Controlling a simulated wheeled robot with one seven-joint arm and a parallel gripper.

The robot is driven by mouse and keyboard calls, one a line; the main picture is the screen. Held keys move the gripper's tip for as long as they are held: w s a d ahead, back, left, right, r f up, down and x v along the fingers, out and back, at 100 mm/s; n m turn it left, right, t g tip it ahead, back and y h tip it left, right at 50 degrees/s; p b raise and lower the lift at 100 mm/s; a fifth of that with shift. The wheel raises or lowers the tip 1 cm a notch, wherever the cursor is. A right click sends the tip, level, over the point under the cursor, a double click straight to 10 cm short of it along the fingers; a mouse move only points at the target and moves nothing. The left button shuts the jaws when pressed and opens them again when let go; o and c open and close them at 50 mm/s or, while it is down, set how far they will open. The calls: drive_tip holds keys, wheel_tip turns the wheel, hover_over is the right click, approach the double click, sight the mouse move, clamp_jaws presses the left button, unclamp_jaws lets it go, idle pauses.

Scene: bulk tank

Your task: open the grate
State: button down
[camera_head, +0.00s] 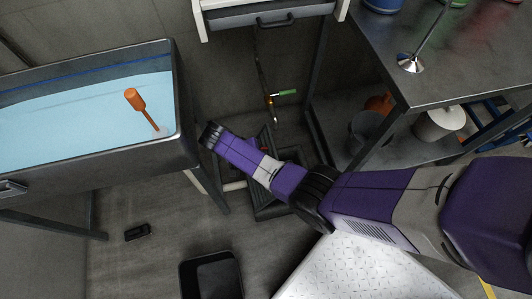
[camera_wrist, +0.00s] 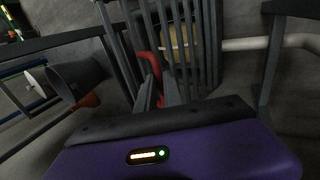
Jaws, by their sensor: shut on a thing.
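The grate (camera_wrist: 208,50) is a row of dark bars filling the upper middle of the wrist view, standing steep in that picture. I cannot tell its exact angle to the floor. A red handle (camera_wrist: 152,65) shows against the bars. My gripper (camera_wrist: 160,92) is at the handle, its dark fingers shut on it; the fingers hide the handle's lower part. In the head view a dark frame (camera_head: 268,211) lies on the floor below my arm. My arm hides much of that spot, and my fingertips do not show there.
A blue-filled tank (camera_head: 80,115) stands left, an orange-handled tool on it. A metal table (camera_head: 455,60) with a lower shelf is at right. A black bin (camera_head: 211,277) and a small black object (camera_head: 137,232) are on the floor. A pale pipe (camera_wrist: 270,43) runs behind the bars.

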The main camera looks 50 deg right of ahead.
drive_tip(key=shift+s+a+f, duration=0.2)
drive_tip(key=shift+a+f, duration=0.05)
drive_tip(key=shift+f, duration=0.05)
drive_tip(key=c, duration=1.5)
unclamp_jaws()
drive_tip(key=shift+w+r, duration=0.1)
drive_tip(key=shift+d+r, duration=0.1)
drive_tip(key=shift+r, duration=0.05)
wheel_tip(320, 180, up, 20)
drive_tip(key=p, duration=0.6)
drive_tip(key=shift+p, duration=0.4)
drive_tip(key=shift+f, duration=0.2)
